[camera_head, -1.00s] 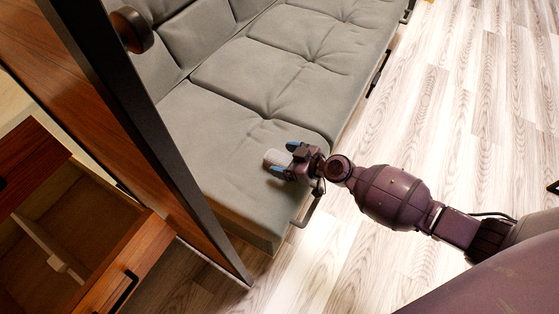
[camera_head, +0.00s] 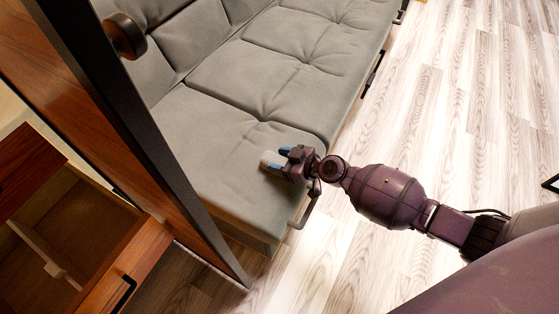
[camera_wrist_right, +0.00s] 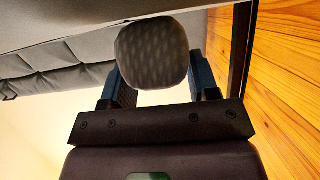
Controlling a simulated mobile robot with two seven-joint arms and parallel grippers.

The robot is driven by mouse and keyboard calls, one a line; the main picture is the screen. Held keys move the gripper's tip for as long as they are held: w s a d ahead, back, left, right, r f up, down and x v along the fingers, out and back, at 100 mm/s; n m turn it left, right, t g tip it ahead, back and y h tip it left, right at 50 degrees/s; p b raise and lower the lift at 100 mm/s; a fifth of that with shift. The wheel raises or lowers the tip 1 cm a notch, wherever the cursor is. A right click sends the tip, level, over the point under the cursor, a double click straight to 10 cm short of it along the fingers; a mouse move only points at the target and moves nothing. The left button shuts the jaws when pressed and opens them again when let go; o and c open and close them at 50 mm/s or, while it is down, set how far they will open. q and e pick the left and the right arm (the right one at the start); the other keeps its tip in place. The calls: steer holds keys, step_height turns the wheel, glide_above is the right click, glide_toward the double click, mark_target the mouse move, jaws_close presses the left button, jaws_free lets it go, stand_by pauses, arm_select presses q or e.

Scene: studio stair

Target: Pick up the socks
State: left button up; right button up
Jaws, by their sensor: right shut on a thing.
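The socks (camera_head: 270,159) show as a small pale grey bundle at the near end of the sofa seat. In the right wrist view the bundle (camera_wrist_right: 152,52) is rounded, grey and finely patterned, between the two blue fingers. My right gripper (camera_head: 278,161) is shut on the socks, at or just above the cushion; the gap to the cushion is hard to judge. It also shows in the right wrist view (camera_wrist_right: 155,75). My left gripper is not in view.
The grey sofa (camera_head: 215,130) runs away toward the back. A wooden cabinet panel with a dark edge (camera_head: 150,140) stands close on the left. An open wooden drawer (camera_head: 125,270) juts out below it. The pale plank floor (camera_head: 470,110) is clear on the right.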

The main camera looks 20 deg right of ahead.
mark_target(280, 159)
steer(key=r+p, duration=0.1)
steer(key=r, duration=0.1)
steer(key=r+p, duration=0.1)
steer(key=r, duration=0.2)
steer(key=r+p, duration=0.1)
steer(key=r, duration=0.1)
steer(key=shift+w+r+p, duration=0.25)
steer(key=shift+w+p, duration=0.05)
steer(key=shift+w, duration=0.05)
arm_select(q)
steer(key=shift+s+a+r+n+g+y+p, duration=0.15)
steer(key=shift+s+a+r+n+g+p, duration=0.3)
steer(key=shift+p, duration=1)
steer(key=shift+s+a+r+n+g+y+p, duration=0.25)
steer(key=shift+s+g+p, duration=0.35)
steer(key=shift+p, duration=0.85)
arm_select(e)
step_height(280, 159, up, 12)
steer(key=shift+s+r, duration=0.15)
steer(key=shift+s, duration=0.15)
